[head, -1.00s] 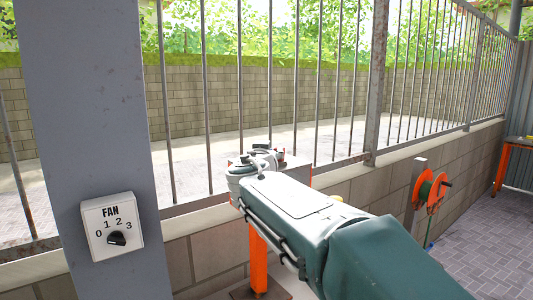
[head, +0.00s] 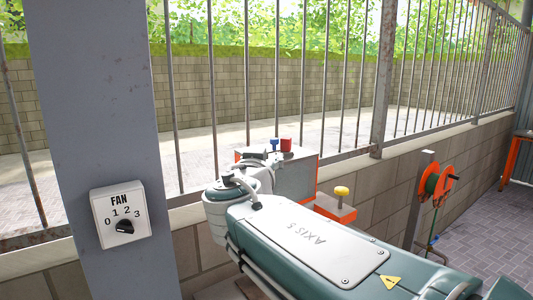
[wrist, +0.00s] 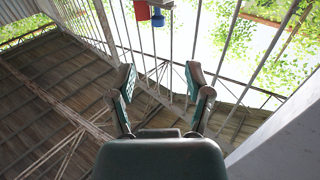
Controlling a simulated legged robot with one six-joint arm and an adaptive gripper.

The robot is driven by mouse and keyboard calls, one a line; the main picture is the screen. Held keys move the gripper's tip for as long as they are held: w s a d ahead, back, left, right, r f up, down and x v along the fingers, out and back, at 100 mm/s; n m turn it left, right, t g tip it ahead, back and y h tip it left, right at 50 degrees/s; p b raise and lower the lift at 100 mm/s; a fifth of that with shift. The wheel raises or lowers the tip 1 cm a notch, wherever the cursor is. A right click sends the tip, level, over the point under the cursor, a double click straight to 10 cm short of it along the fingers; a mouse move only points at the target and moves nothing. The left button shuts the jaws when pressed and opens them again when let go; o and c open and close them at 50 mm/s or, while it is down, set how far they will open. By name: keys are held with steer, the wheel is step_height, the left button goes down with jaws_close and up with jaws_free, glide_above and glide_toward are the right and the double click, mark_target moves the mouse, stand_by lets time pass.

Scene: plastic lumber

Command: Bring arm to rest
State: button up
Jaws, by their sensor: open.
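My arm reaches across the lower middle of the head view, its teal link marked "AXIS 5". My gripper (wrist: 163,98) shows in the wrist view with its two fingers spread apart and nothing between them. It points up toward the fence bars and the roof. In the head view the fingers are hidden behind my own arm.
A fan switch (head: 124,218) is on the grey post (head: 105,120) at left. A grey box (head: 290,175) with a blue and a red knob stands behind my arm. A yellow knob (head: 341,191) sits on an orange-edged block. An orange reel (head: 438,183) is at right, by the barred fence.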

steer(key=shift+s, duration=0.2)
steer(key=s+d+f+g+h, duration=0.1)
steer(key=s+d+f+g, duration=0.3)
steer(key=s+d+f, duration=0.3)
steer(key=s+d+f+g+h, duration=0.1)
steer(key=s+d+f+g, duration=0.3)
steer(key=d+f, duration=0.4)
steer(key=s+f+n+g+y, duration=0.2)
steer(key=s+f+g+y, duration=0.2)
steer(key=s+f, duration=0.7)
steer(key=s+y, duration=0.1)
steer(key=s, duration=0.2)
steer(key=shift+f, duration=0.15)
steer(key=shift+d, duration=0.1)
